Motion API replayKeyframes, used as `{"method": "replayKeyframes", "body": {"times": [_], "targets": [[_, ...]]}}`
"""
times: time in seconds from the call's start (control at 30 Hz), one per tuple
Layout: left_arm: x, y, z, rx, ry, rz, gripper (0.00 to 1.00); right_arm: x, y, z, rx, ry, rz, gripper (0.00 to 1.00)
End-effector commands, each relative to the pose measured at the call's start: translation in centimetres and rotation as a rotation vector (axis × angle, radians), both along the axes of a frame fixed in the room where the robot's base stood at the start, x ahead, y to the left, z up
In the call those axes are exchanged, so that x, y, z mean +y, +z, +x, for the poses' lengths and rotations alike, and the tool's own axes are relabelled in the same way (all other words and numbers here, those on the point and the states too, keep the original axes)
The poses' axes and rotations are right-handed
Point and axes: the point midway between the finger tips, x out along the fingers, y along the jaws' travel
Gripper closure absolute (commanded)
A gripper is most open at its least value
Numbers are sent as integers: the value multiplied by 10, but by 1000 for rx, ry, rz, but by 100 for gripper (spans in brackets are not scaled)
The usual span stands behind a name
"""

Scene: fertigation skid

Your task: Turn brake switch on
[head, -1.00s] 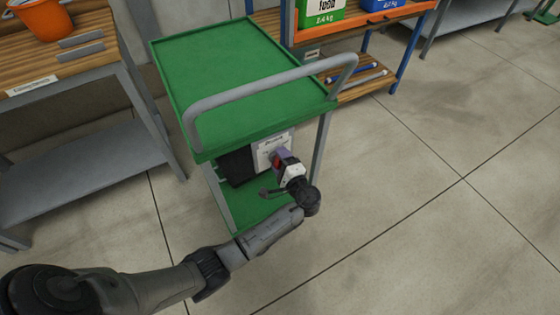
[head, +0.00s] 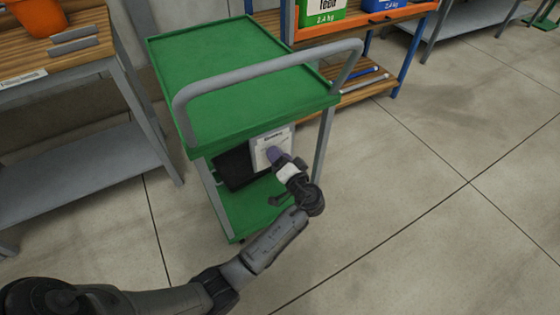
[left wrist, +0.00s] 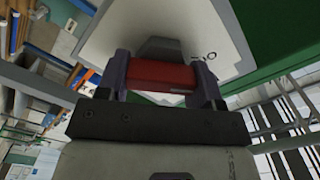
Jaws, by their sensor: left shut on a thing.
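The cart (head: 230,70) has a green top tray and a green lower shelf. Under its top, a dark box carries a pale labelled panel (head: 262,148); its print is too small to read. My left gripper (head: 275,154) is at this panel. In the left wrist view its two purple fingers are shut on a red bar-shaped handle (left wrist: 163,75), which I take as the brake switch. The handle stands at the pale panel (left wrist: 100,42), in front of a grey block. In the head view the handle is hidden by the gripper. My right gripper is not in view.
A grey push handle (head: 265,68) loops above the cart top, over my left gripper. A bench (head: 85,140) with an orange bucket (head: 38,15) stands at the left. A blue and orange rack (head: 365,22) stands behind. The floor at the right is clear.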

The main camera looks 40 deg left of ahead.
Motion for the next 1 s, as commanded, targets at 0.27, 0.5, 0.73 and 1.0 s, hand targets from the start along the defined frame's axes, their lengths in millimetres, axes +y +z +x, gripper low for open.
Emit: {"method": "replayKeyframes", "body": {"times": [0.27, 0.5, 0.73, 1.0], "targets": [[0, -1, 0, -113, 1, -43, 63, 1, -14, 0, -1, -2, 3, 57], [0, 0, -1, -152, 1, -58, 63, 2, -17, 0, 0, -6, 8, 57], [0, 1, -1, -159, 1, -60, 63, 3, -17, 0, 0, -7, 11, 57], [0, 1, -1, -160, 1, -61, 34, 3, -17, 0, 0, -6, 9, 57]]}}
